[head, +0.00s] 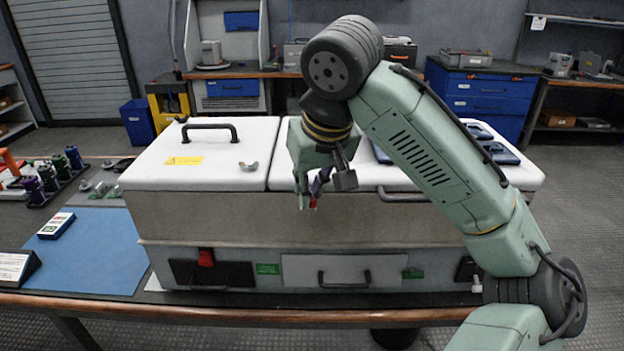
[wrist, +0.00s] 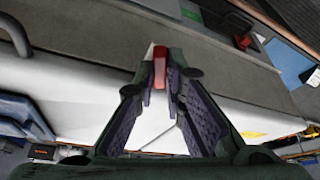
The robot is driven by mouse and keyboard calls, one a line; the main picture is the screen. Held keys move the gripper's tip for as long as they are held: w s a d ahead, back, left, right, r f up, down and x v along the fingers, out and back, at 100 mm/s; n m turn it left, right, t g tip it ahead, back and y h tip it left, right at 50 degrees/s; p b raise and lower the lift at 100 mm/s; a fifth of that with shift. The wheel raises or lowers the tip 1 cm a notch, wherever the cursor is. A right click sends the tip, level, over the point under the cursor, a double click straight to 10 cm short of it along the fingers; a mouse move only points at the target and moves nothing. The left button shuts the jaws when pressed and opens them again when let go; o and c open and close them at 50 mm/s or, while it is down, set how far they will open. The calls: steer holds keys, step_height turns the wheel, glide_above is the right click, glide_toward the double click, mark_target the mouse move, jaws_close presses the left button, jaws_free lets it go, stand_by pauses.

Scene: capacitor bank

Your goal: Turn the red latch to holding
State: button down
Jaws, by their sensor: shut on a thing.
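The red latch (head: 313,203) is a small red piece at the front edge of the large grey-and-white case, near the seam between its two white lids. It also shows in the wrist view (wrist: 160,68), between my fingertips, with a pale part beside it. My gripper (head: 308,198) comes down from above at the front of the case and is shut on the latch. In the wrist view the fingertips (wrist: 160,82) lie on either side of the red piece. Most of the latch is hidden by the fingers, so its angle is hard to tell.
A second red piece (head: 206,257) sits lower on the case front, at the left. A black handle (head: 209,127) and a wing nut (head: 248,166) stand on the left white lid (head: 225,150). A blue mat (head: 95,250) lies to the left.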

steer(key=shift+a+m+h+p, duration=0.15)
steer(key=shift+m+h+p, duration=0.55)
steer(key=shift+m, duration=1)
steer(key=c, duration=1.9)
jaws_free()
steer(key=shift+c, duration=0.2)
steer(key=v, duration=1.2)
steer(key=shift+s, duration=0.2)
steer(key=shift+a+f, duration=0.1)
